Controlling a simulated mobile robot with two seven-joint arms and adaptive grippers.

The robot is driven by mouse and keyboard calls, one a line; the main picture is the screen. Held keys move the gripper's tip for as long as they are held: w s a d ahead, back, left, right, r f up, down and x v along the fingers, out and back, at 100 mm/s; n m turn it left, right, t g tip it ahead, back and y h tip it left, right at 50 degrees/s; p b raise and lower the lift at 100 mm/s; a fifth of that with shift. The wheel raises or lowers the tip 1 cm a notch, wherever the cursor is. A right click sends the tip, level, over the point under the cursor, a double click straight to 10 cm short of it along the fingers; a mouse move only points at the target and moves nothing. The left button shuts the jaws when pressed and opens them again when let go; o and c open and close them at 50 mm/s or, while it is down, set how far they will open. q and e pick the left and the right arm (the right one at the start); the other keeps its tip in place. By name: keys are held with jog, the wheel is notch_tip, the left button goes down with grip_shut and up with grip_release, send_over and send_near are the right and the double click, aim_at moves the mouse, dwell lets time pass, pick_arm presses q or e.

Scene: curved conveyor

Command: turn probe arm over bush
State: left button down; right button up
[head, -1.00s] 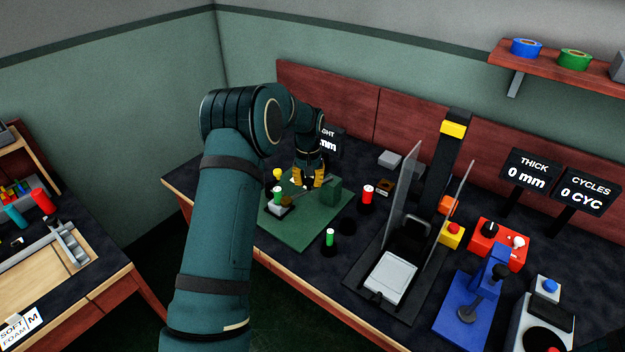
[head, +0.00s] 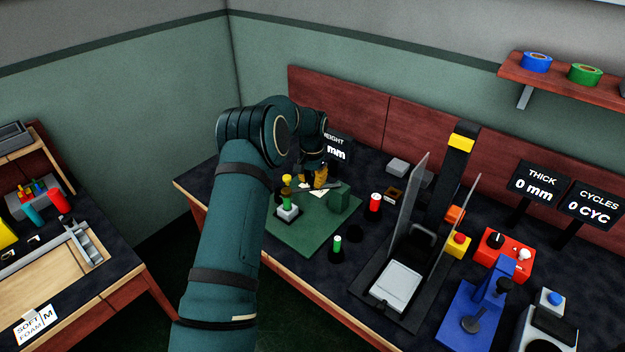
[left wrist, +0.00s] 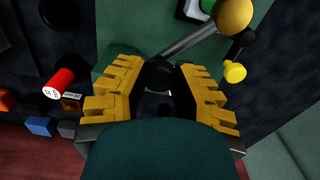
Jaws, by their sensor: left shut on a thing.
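My left gripper (head: 320,182) is over the back of the green mat (head: 303,240). In the left wrist view its yellow fingers (left wrist: 160,90) are closed around the black knob (left wrist: 160,73) of the probe arm. The arm's metal rod (left wrist: 190,40) runs up and right to a large yellow ball (left wrist: 234,16). The green bush (head: 286,202) stands on a white and dark base (head: 288,214) on the mat, with yellow shapes close above it. Whether the ball is exactly over the bush is hard to tell. A green block (head: 339,199) stands beside the gripper.
A red cylinder (head: 375,202) and a green-topped piece (head: 337,244) stand right of the mat. A smaller yellow-topped piece (left wrist: 235,72) is beside the rod. A press with clear shields (head: 404,220) stands farther right.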

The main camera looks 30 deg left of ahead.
aim_at(312, 179)
pick_arm(q)
jog(key=shift+f, duration=0.15)
jog(key=c, duration=0.7)
grip_release()
notch_tip(312, 179, up, 12)
jog(key=shift+r, duration=0.1)
jog(key=shift+s, duration=0.1)
